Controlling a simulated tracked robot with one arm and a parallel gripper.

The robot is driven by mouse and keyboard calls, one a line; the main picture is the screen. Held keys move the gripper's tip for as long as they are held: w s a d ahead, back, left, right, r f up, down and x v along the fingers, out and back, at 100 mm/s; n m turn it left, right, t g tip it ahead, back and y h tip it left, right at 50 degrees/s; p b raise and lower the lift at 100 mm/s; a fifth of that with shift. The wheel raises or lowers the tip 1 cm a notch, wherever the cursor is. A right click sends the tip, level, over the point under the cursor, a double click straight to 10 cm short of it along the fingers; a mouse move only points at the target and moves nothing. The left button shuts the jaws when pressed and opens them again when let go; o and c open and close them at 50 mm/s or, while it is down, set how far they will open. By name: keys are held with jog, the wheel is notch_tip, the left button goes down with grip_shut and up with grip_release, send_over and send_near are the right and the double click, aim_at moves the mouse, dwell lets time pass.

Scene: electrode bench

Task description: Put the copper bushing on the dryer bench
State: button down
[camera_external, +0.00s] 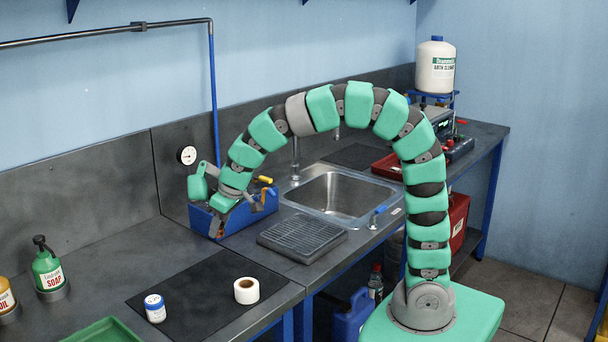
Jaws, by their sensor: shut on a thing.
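The dark bench top (105,262) runs along the wall to the left. No label in view marks which stretch is the dryer bench.
The blue bin (262,213) holds tools with coloured handles. A ribbed grey rack (302,236) and a sink (345,193) lie to the right. A black mat (205,290) bears a white roll (246,290) and a blue-lidded jar (155,308). A soap bottle (47,268) and green tray (105,331) are left.

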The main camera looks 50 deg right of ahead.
jog(key=s+a+n+y, duration=0.1)
jog(key=s+a+n, duration=0.1)
jog(key=s+a, duration=0.5)
jog(key=b, duration=0.1)
send_near(222, 291)
jog(key=x, duration=0.6)
jog(key=shift+w, duration=0.1)
jog(key=shift+f, duration=0.1)
jog(key=c, duration=1)
grip_release()
jog(key=v, duration=1.2)
jog(key=shift+w+p, duration=0.2)
jog(key=shift+p, duration=0.25)
